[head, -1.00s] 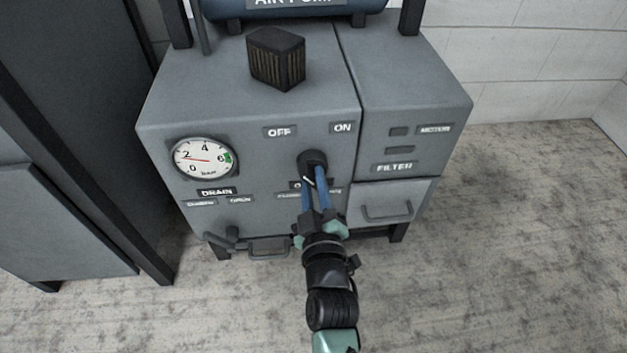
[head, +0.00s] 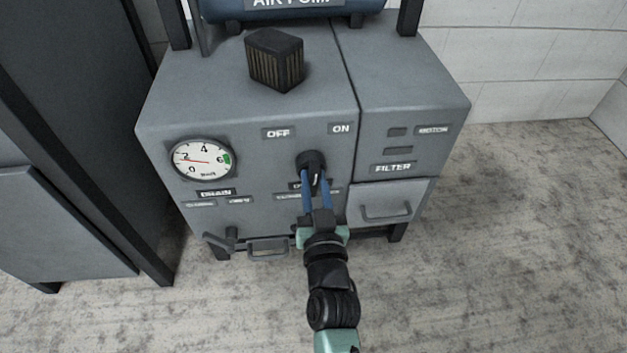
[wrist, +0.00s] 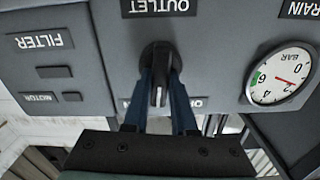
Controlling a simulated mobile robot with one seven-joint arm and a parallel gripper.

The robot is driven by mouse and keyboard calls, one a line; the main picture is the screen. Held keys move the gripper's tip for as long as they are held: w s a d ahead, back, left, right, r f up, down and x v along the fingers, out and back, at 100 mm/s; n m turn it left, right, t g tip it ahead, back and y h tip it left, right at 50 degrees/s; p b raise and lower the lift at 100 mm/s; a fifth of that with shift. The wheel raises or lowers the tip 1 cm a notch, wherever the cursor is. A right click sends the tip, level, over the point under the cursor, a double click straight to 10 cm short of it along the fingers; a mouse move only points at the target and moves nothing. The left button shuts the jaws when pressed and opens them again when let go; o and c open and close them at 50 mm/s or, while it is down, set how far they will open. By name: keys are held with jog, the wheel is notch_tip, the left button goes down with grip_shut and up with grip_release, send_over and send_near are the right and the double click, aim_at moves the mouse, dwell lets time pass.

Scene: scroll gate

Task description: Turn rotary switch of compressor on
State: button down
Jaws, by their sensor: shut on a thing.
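The compressor (head: 265,165) is a grey box with a dark blue air pump tank on top. Its black round rotary switch (head: 310,160) sits on the front panel, below and between the OFF label (head: 278,133) and the ON label (head: 341,128). My gripper (head: 316,184) reaches it from below, its blue fingers shut on the switch's handle. The wrist view is upside down; there the switch handle (wrist: 158,92) stands between the two blue fingers and points toward my gripper. The label under the switch is partly hidden by the fingers.
A pressure gauge (head: 204,159) and the DRAIN valve handle (head: 229,238) are left of the switch. The filter drawer (head: 388,203) is to the right. A dark cabinet (head: 75,120) stands at the left. The floor at the right is clear.

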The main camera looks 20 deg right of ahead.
jog(key=m, duration=0.5)
jog(key=shift+d+f+m, duration=0.1)
jog(key=shift+m, duration=0.2)
dwell(0.4)
jog(key=c, duration=0.7)
grip_release()
jog(key=shift+s, duration=0.15)
jog(key=p+v, duration=0.3)
jog(key=v, duration=0.9)
jog(key=shift+s+p, duration=0.3)
jog(key=shift+s, duration=0.05)
